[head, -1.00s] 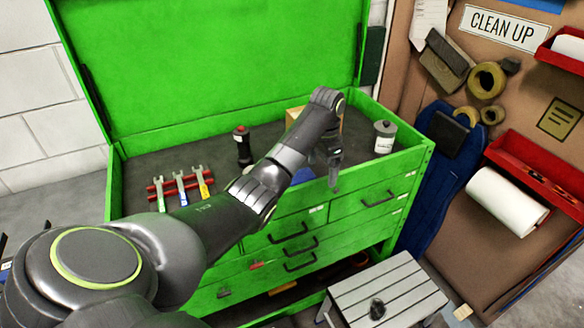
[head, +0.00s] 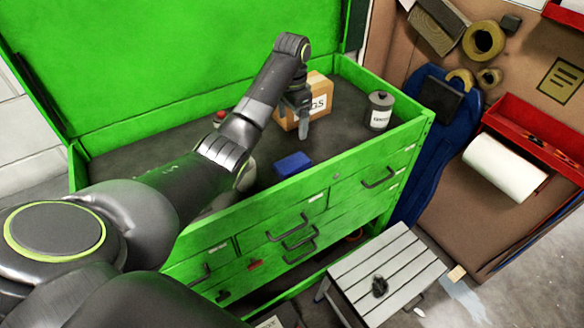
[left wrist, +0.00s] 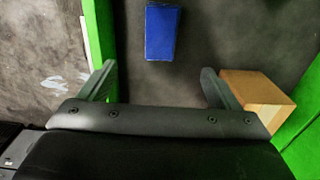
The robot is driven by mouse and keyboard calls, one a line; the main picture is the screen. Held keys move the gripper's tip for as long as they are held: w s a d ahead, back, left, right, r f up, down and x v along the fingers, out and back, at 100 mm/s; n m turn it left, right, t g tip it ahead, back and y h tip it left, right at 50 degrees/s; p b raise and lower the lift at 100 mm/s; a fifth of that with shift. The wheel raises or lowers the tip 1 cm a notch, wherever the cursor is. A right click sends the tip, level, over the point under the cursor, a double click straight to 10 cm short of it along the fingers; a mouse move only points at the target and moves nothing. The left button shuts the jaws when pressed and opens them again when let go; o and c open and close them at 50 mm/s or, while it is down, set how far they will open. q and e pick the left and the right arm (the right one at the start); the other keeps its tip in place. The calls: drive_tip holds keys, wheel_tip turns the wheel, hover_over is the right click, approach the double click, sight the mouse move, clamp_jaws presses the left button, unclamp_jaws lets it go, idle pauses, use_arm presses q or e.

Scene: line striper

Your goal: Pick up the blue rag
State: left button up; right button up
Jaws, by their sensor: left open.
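The blue rag (head: 293,164) lies as a small folded block on the dark floor of the green tool chest's open top, near its front wall. In the left wrist view the rag (left wrist: 161,32) is beyond the fingertips, between their lines and a little left of centre. My left gripper (head: 303,122) hangs above the chest top, behind the rag in the head view. In the left wrist view its two fingers (left wrist: 158,80) are wide apart with nothing between them. My right gripper is not in view.
A cardboard box (head: 314,100) stands close by my left gripper, and beside one finger in the wrist view (left wrist: 257,93). A grey canister (head: 379,111) stands at the chest's right. The green chest wall (head: 340,172) rises in front. A slatted stool (head: 385,272) stands below.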

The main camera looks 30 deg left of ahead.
use_arm(q)
drive_tip(key=b, duration=0.5)
hover_over(292, 162)
wheel_tip(292, 162, down, 6)
wheel_tip(292, 162, down, 2)
drive_tip(key=shift+a+f+b, duration=0.1)
drive_tip(key=shift+f+b, duration=0.15)
drive_tip(key=shift+b, duration=0.95)
drive_tip(key=shift+f+p, duration=0.35)
drive_tip(key=shift+f, duration=0.75)
wheel_tip(292, 162, down, 4)
drive_tip(key=shift+f+p, duration=0.2)
drive_tip(key=shift+p, duration=0.85)
drive_tip(key=shift+f, duration=0.25)
drive_tip(key=shift+r, duration=0.1)
drive_tip(key=c, duration=1.1)
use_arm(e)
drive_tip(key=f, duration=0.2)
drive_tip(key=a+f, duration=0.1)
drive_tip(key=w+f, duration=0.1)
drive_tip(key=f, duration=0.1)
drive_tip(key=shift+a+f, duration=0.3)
